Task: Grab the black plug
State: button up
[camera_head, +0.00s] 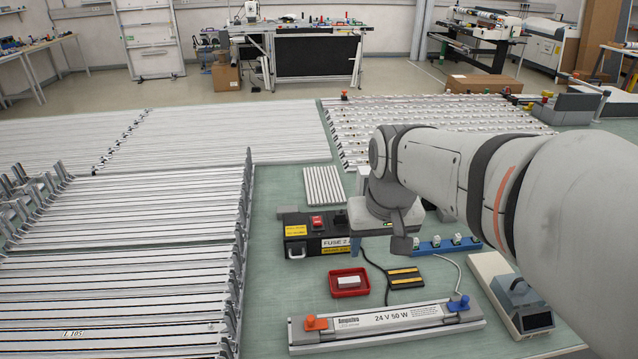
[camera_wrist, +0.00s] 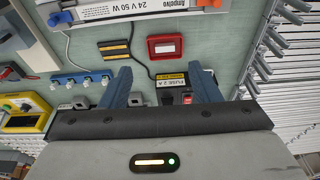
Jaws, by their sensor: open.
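A black fuse box (camera_head: 318,240) with a red switch and yellow and white labels stands on the green table, left of my gripper (camera_head: 402,245) in the head view. A small dark piece on its top (camera_head: 341,219) may be the black plug; I cannot tell for sure. A black cord runs from the box's side toward the yellow-striped black pad. In the wrist view, my gripper (camera_wrist: 162,75) is open and empty, its two blue-grey fingers spread above the table. The fuse box (camera_wrist: 180,85) shows partly between and behind the fingers, which hide some of it.
A red tray (camera_head: 349,283) holds a white block. The striped pad (camera_head: 404,278), a blue strip with white sockets (camera_head: 446,246) and a 24 V driver bar (camera_head: 385,322) lie nearby. A meter box (camera_head: 518,300) is at right. Long light frames (camera_head: 120,270) fill the left.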

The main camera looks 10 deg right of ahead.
jog(key=w+f+g+b, duration=0.1)
jog(key=w+f, duration=0.1)
jog(key=w, duration=1.4)
jog(key=g, duration=0.1)
send_over(341, 211)
jog(key=f, duration=0.3)
jog(key=f+b, duration=0.1)
jog(key=f, duration=0.3)
jog(key=shift+s+f, duration=0.2)
jog(key=shift+f, duration=0.1)
jog(key=shift+w+f+p, duration=0.15)
jog(key=shift+f+p, duration=0.2)
jog(key=shift+f, duration=1.65)
jog(key=shift+w+f+p, duration=0.1)
jog(key=shift+f+p, duration=0.25)
jog(key=shift+f, duration=1.6)
jog(key=c, duration=1.1)
